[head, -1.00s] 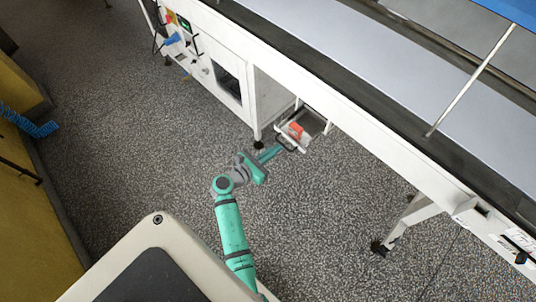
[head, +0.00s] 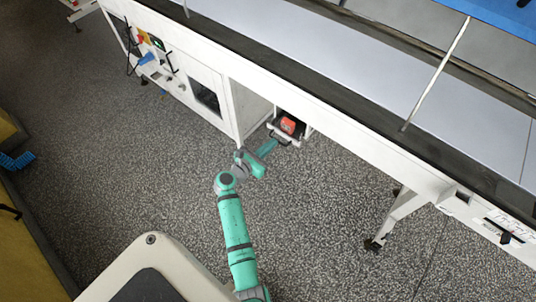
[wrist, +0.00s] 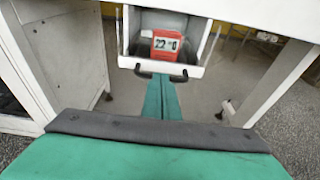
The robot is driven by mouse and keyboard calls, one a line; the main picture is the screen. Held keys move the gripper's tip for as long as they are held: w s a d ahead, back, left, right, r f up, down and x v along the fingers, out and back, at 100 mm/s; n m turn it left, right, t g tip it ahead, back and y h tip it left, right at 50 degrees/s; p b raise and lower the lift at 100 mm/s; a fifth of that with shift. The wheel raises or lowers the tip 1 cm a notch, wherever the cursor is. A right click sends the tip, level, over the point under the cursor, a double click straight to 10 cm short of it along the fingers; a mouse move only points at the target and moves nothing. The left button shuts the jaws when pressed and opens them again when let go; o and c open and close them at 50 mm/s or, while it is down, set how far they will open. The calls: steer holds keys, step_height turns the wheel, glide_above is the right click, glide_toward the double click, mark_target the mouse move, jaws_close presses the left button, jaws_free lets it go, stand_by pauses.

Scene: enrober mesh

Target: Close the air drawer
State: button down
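The air drawer (wrist: 195,71) is a small white tray under the machine's long frame, with a dark handle (wrist: 140,69) on its front. In the head view the drawer (head: 290,142) still sticks out a little from under the frame. A red box with a number display (wrist: 166,43) sits inside it. My gripper (wrist: 161,80) has its teal fingers together, with their tips at the middle of the handle. The fingers cover that part of the handle, so I cannot tell whether they grip it or only press on it.
A white cabinet (head: 196,88) with controls stands left of the drawer. A white machine leg (head: 398,215) stands to the right. The speckled floor (head: 320,240) in front is clear.

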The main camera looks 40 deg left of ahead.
mark_target(283, 134)
steer(key=x, duration=0.2)
steer(key=r+x, duration=0.1)
steer(key=x, duration=0.1)
steer(key=shift+w+d+f, duration=0.1)
steer(key=shift+w+d, duration=0.05)
steer(key=shift+w, duration=0.4)
steer(key=shift+r, duration=0.2)
steer(key=shift+s+d, duration=0.1)
steer(key=shift+s, duration=0.1)
steer(key=v, duration=1.4)
steer(key=shift+s, duration=0.15)
steer(key=shift+f, duration=0.15)
